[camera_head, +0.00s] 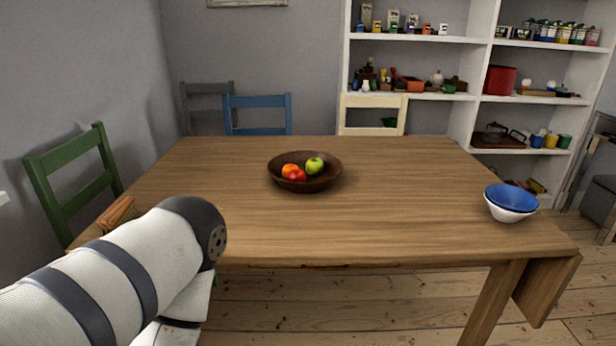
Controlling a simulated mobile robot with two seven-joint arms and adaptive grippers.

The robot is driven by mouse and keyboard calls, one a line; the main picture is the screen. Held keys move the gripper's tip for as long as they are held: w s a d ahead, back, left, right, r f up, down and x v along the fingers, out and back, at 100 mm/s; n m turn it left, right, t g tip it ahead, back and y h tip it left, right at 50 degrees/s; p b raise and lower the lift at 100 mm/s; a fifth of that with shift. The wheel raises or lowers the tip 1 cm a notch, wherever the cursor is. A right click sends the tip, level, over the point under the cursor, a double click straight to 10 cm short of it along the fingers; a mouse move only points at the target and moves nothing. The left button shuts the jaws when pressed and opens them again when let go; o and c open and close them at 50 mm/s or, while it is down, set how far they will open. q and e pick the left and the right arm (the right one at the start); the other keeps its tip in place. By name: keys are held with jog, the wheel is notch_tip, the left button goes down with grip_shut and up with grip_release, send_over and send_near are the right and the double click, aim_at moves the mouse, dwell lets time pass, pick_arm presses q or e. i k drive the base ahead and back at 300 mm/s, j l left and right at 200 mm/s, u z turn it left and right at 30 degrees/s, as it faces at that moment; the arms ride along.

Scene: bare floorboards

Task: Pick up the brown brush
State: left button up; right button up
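A brown wooden object (116,212), which looks like the brown brush, lies at the near left corner of the table (400,200). My arm from the left passes in front of it and hides its lower right part. The fingers of my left gripper do not show; only thick white and dark arm links are seen, bent at a joint just right of the brush. I cannot tell whether any part of me touches the brush. My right arm and gripper are out of view.
A brown bowl of fruit (305,182) stands mid-table. Blue and white bowls (511,203) sit stacked at the right edge. A green chair (72,180) is at the left, and other chairs are behind. The table's front middle is clear.

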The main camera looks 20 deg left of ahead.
aim_at(123, 210)
jog(key=u, duration=1.7)
